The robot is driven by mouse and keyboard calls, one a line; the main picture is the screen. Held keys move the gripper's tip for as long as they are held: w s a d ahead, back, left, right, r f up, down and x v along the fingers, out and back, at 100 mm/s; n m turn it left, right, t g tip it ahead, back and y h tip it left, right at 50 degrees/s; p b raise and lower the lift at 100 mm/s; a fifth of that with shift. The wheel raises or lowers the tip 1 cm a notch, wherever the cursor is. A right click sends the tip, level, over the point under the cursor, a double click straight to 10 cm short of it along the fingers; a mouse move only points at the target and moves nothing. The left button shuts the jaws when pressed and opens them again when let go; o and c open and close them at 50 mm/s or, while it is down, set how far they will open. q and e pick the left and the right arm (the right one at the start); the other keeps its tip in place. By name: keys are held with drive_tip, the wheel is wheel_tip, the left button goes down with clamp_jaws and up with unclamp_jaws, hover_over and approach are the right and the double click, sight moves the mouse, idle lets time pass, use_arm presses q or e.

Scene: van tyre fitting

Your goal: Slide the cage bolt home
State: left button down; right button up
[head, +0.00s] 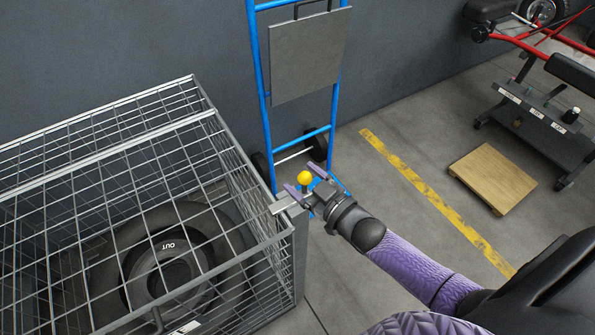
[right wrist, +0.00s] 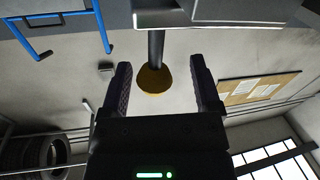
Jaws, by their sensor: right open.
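The wire cage (head: 195,78) stands at the left, with a dark tyre (head: 185,225) inside it. At its near right corner post is a pale metal bolt bar (head: 281,207) with a yellow ball knob (head: 304,178) above it. My right gripper (head: 305,182) is open, with its fingers on either side of the knob. In the right wrist view the knob (right wrist: 155,80) on its dark stem sits between the open fingers (right wrist: 161,72), with a gap visible on both sides. How far the bolt sits in its seat is hidden. My left gripper is not in view.
A blue hand truck (head: 258,75) with a grey plate stands against the wall just behind the knob. A wooden board (head: 493,178) lies on the floor at the right, near a red-framed stand (head: 530,45). The floor around the yellow line (head: 430,195) is clear.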

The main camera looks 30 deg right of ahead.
drive_tip(key=p+v, duration=0.1)
drive_tip(key=v, duration=0.6)
drive_tip(key=shift+r, duration=0.15)
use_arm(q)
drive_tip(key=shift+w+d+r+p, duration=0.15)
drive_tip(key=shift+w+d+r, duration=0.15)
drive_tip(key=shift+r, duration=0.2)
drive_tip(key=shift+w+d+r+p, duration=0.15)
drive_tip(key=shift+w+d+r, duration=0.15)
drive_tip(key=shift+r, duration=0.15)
use_arm(e)
drive_tip(key=shift+s+d, duration=0.1)
drive_tip(key=shift+s, duration=0.35)
